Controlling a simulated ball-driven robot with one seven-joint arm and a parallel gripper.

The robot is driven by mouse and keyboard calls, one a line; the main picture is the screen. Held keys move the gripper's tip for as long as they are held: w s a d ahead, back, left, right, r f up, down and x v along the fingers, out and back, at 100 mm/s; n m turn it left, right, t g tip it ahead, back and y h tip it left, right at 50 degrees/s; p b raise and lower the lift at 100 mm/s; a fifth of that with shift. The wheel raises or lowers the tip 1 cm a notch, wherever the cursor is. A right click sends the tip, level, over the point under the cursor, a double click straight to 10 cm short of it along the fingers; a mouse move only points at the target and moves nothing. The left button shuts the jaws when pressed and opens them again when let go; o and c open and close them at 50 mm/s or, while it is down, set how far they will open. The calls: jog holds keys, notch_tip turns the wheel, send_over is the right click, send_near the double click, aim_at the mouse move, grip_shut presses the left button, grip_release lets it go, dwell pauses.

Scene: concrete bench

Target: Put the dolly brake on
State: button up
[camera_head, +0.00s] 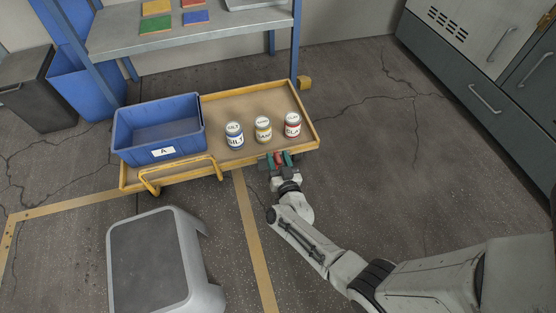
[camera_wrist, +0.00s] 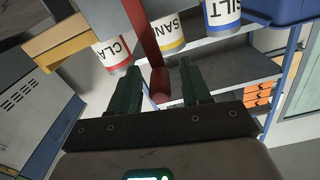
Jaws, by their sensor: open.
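The dolly (camera_head: 225,165) has a yellow frame and a tan deck and stands on the concrete floor. Its brake is a red lever (camera_wrist: 147,45), seen in the wrist view reaching in from the top edge and ending in a rounded tip. A bit of red also shows at the dolly's front right edge in the head view (camera_head: 279,163). My gripper (camera_head: 279,158) is open at that edge, its two green fingers (camera_wrist: 160,70) on either side of the lever's end. I cannot tell whether either finger touches it. The lever's pivot is hidden.
The dolly carries a blue bin (camera_head: 158,146) marked A and cans labelled silt (camera_head: 234,142), sand (camera_head: 263,135) and clay (camera_head: 293,131). A grey step stool (camera_head: 150,262) stands in front. A shelf (camera_head: 200,28) is behind, grey cabinets (camera_head: 480,50) at right. Floor right of the dolly is clear.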

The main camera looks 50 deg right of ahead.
jog(key=shift+c, duration=0.2)
grip_shut()
